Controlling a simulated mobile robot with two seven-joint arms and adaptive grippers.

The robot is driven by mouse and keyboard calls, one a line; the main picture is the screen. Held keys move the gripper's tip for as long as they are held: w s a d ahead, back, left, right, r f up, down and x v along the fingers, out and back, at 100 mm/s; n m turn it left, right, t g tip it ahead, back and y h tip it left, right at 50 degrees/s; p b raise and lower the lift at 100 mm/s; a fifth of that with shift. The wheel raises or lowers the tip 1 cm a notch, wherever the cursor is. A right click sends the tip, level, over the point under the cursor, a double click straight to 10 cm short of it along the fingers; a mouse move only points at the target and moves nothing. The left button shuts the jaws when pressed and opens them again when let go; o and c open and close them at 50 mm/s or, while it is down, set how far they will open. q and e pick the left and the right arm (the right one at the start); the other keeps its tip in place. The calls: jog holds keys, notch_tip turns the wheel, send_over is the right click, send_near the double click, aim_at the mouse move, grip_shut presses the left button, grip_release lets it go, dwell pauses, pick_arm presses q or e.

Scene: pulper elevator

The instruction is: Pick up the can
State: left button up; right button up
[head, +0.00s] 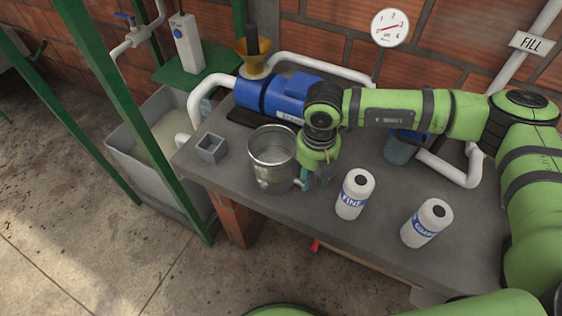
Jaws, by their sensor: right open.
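A silver metal can (265,176) stands upright and open-topped on the grey table (230,180), near its front left part. My right gripper (314,182) points down just right of the can, with its teal fingertips low by the can's lower right side. It is open. The arm and wrist hide part of the fingers, and I cannot tell whether a finger touches the can. My left gripper is not in view.
Two white bottles, one marked FINE (352,199) and another (424,228), stand right of the gripper. A small grey square cup (211,148) is left of the can. A blue pump (268,97) and white pipes lie behind. A green post (130,130) rises at left.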

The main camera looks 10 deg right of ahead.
jog(key=shift+f, duration=0.1)
grip_shut()
jog(key=shift+w, duration=0.1)
